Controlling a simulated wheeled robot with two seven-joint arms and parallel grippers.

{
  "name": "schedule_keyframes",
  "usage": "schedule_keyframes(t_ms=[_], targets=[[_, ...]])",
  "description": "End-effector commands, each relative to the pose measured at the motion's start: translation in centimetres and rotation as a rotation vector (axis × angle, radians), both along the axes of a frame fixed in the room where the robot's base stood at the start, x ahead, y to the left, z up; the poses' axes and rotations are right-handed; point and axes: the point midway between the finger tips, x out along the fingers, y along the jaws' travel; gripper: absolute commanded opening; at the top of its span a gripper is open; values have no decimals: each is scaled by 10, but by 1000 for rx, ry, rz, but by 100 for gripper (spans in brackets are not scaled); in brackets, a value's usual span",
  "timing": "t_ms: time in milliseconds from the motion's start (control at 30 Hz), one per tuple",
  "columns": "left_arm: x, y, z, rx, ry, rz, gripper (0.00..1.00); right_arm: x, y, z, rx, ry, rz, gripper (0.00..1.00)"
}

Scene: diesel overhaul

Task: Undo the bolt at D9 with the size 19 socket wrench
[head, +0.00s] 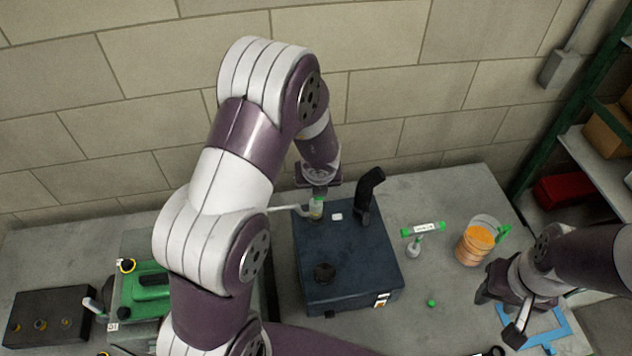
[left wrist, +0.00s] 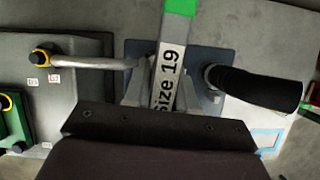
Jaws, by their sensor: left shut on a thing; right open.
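My left gripper (head: 318,190) is shut on the size 19 socket wrench, above the back left part of a dark blue box. In the left wrist view the wrench (left wrist: 168,75) is a pale bar with a green end and the label "Size 19". Its working end is hidden. A yellow ring with a dark centre (left wrist: 40,58) lies left of it beside two small tags, too small to read surely. I cannot tell which bolt is D9. My right gripper (head: 500,312) is open and empty at the right, near a blue outline on the table.
The dark blue box (head: 350,255) has a black upright handle (head: 369,192) and a knob. A pale rod (head: 288,208) runs left from it. A green unit (head: 150,290) stands left.

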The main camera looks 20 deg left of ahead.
Motion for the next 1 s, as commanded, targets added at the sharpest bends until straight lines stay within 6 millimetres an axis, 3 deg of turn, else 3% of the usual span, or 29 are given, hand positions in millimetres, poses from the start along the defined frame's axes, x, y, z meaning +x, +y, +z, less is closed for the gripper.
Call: schedule_keyframes(t_ms=[400,600,1000], targets=[[1,2,15,1,-2,-58,0,0,0,0,0,0,0,43],[2,4,16,-1,-2,-520,0,0,0,0,0,0,0,43],[3,5,15,-2,0,-1200,0,0,0,0,0,0,0,43]])
